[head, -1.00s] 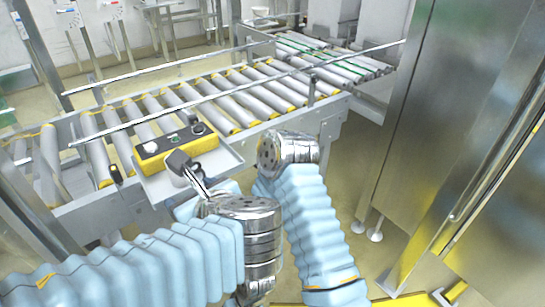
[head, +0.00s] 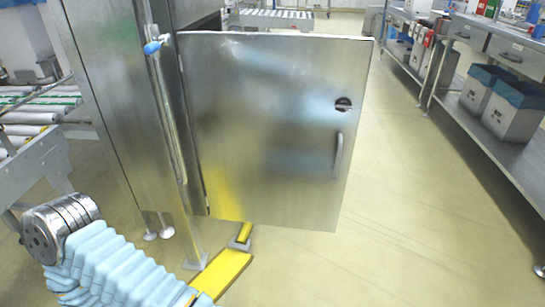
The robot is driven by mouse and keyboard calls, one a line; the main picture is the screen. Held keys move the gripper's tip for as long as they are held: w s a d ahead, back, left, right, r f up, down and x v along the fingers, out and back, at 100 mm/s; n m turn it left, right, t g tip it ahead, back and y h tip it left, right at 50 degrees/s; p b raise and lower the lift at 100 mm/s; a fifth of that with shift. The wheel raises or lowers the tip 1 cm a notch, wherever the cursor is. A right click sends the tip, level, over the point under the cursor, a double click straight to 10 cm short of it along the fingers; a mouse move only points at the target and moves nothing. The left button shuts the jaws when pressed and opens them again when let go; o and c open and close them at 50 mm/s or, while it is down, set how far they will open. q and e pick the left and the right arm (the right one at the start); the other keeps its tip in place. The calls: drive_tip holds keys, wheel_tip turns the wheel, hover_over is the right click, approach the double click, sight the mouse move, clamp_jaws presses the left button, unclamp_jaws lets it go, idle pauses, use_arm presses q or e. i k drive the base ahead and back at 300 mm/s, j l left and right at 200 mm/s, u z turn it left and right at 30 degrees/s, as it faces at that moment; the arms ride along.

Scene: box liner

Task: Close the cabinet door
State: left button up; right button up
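The cabinet door (head: 265,130) is a flat sheet-metal panel standing open in the head view, swung out to the right of the tall metal cabinet (head: 120,100). Its hinge side is at the left, beside the cabinet's edge. A vertical bar handle (head: 338,155) is near its right edge, with a dark round latch (head: 343,104) above it. One of my arms, in a pale blue sleeve with a metal joint, shows at the lower left, apart from the door. No gripper fingers show in this view.
A roller conveyor (head: 40,115) is at the left. A steel workbench (head: 500,130) with grey bins (head: 500,105) runs along the right. Yellow floor parts (head: 222,272) lie below the door near the cabinet's feet. The floor right of the door is clear.

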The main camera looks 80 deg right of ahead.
sight(274, 148)
drive_tip(key=z, duration=0.4)
drive_tip(key=k+z, duration=0.1)
drive_tip(key=z, duration=0.3)
drive_tip(key=l+z, duration=0.1)
drive_tip(key=z, duration=0.3)
drive_tip(key=k+z, duration=0.1)
drive_tip(key=z, duration=0.35)
drive_tip(key=i+j+z, duration=0.1)
drive_tip(key=z, duration=0.35)
drive_tip(key=j+z, duration=0.45)
drive_tip(key=i+j+z, duration=0.1)
drive_tip(key=j+z, duration=0.15)
drive_tip(key=z, duration=0.2)
drive_tip(key=j+z, duration=0.25)
drive_tip(key=z, duration=0.2)
